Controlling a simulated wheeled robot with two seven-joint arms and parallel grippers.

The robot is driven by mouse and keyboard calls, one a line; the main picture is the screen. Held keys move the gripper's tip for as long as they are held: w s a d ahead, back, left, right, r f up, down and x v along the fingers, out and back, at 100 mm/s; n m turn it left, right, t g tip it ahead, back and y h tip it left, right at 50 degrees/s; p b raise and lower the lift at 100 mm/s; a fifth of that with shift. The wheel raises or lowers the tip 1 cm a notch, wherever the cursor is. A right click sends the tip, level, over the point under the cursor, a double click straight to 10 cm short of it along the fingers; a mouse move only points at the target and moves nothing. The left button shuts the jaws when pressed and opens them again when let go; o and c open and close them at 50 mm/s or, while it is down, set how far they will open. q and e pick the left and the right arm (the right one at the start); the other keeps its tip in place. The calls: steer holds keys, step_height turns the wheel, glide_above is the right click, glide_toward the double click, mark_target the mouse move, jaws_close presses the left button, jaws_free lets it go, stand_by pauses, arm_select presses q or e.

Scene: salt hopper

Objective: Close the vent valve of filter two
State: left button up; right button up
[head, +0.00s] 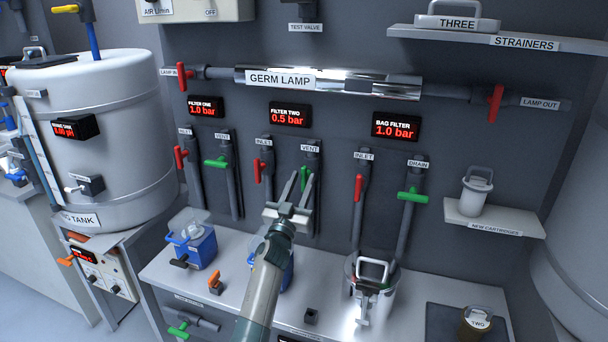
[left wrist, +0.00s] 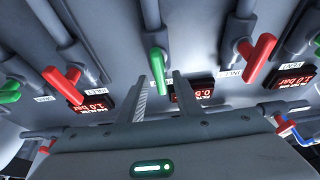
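The vent valve of filter two has a green handle (head: 304,178), pointing along its grey pipe under the VENT label. It also shows in the left wrist view (left wrist: 158,62), just beyond and between the fingertips. My left gripper (head: 299,182) is open in front of this handle; its fingers hide part of it in the head view. In the left wrist view the two fingers (left wrist: 160,85) stand apart with nothing clamped between them. The filter two display (head: 290,116) reads 0.5 bar. My right gripper is not in view.
Filter two's red inlet handle (head: 268,174) is just left of the gripper. Filter one's green vent handle (head: 216,162) lies crosswise on its pipe. The bag filter's red inlet (head: 359,187) and green drain handle (head: 412,196) are to the right. A metal housing (head: 370,280) stands below.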

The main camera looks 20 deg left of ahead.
arm_select(q)
steer(key=shift+x, duration=0.9)
steer(key=shift+w+r, duration=0.15)
steer(key=shift+w, duration=0.2)
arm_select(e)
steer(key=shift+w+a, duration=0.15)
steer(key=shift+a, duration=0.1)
arm_select(q)
steer(key=shift+c, duration=0.7)
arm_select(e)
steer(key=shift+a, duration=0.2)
arm_select(q)
jaws_close()
